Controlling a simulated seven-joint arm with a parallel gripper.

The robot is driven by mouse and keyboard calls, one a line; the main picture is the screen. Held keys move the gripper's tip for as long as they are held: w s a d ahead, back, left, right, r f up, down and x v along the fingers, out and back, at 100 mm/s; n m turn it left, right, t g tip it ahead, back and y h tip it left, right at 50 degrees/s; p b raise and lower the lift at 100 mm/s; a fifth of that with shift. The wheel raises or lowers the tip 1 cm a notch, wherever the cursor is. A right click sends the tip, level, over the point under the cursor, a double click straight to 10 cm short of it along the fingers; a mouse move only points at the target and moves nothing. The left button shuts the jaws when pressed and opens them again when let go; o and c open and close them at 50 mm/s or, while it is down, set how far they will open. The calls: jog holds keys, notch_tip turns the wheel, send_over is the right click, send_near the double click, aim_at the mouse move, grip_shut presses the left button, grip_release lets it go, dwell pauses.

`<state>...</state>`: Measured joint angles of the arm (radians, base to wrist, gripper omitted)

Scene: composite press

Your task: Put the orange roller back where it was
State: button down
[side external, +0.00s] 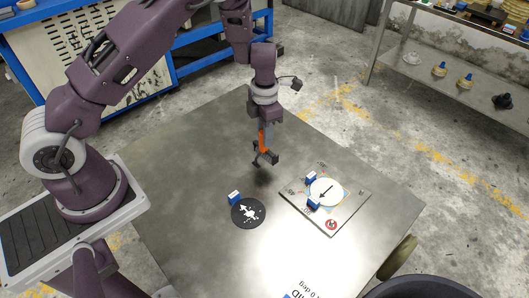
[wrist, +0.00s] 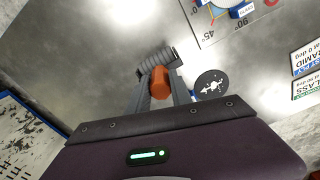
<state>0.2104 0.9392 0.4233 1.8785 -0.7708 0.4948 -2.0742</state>
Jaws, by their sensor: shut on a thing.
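The orange roller has an orange handle (side external: 263,138) and a dark ribbed head (side external: 266,157). My gripper (side external: 264,131) is shut on the handle and holds the roller in the air above the metal table (side external: 190,170), head downward. In the wrist view, the orange handle (wrist: 160,80) sits between the fingers of my gripper (wrist: 164,90), and the grey ribbed head (wrist: 155,59) lies beyond it. A black disc with a white symbol (side external: 249,213) is on the table below and slightly left of the roller. It also shows in the wrist view (wrist: 210,84).
A board with a round dial (side external: 333,222) lies on the table right of the disc, with small blue blocks (side external: 314,204) on it. Another blue block (side external: 234,198) stands by the disc. Printed labels (wrist: 305,89) lie at right in the wrist view. The table's left part is clear.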

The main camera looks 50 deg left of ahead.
aim_at(262, 148)
jog(key=shift+f, duration=2.25)
jog(key=shift+f, duration=0.1)
jog(key=c, duration=1.1)
grip_release()
jog(key=shift+c, duration=0.2)
